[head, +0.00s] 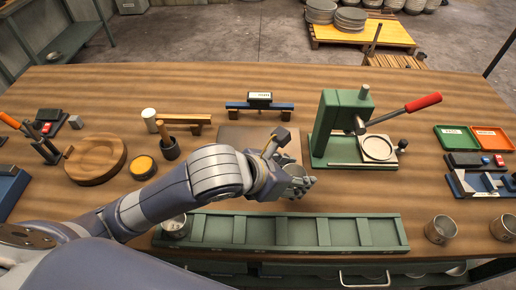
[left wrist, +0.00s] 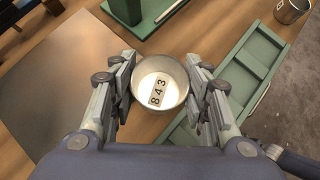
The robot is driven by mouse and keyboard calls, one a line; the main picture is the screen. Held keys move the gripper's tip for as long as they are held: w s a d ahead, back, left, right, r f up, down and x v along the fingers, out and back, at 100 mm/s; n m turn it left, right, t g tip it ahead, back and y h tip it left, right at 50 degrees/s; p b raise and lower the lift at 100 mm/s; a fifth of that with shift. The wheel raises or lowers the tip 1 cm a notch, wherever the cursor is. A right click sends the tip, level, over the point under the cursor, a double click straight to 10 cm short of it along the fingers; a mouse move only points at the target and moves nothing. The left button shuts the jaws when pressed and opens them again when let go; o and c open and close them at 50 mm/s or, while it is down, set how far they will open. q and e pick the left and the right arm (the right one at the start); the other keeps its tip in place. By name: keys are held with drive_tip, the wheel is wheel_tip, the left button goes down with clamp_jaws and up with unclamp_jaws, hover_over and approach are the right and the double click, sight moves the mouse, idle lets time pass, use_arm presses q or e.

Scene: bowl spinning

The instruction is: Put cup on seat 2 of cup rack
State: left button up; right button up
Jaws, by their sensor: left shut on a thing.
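My left gripper (head: 296,186) is shut on a metal cup (head: 291,168) above the table, behind the cup rack. The other seats in view look empty. My right gripper is not in view.
Two metal cups (head: 440,230) stand right of the rack. A green press (head: 340,125) with a red-handled lever stands behind and right of my gripper. A flat brown board (head: 232,138) lies behind it. My left arm covers part of the table left of the rack.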

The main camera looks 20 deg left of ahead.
use_arm(q)
drive_tip(key=shift+s+d, duration=0.2)
drive_tip(key=shift+s, duration=0.05)
drive_tip(key=w+a+p, duration=0.1)
drive_tip(key=w+a, duration=0.2)
drive_tip(key=w+a+f+p, duration=0.1)
drive_tip(key=w+a+p, duration=0.1)
drive_tip(key=w+a, duration=0.2)
drive_tip(key=w+a+p, duration=0.1)
drive_tip(key=w+a, duration=0.2)
drive_tip(key=a, duration=0.1)
drive_tip(key=shift+w+f, duration=0.15)
drive_tip(key=shift+f, duration=0.15)
drive_tip(key=shift+w+a+p, duration=0.25)
drive_tip(key=shift+w+p, duration=0.05)
drive_tip(key=shift+a+f, duration=0.1)
drive_tip(key=shift+f, duration=0.1)
wheel_tip(320, 180, down, 3)
drive_tip(key=shift+r+p, duration=0.1)
drive_tip(key=shift+p, duration=0.6)
drive_tip(key=shift+f, duration=0.3)
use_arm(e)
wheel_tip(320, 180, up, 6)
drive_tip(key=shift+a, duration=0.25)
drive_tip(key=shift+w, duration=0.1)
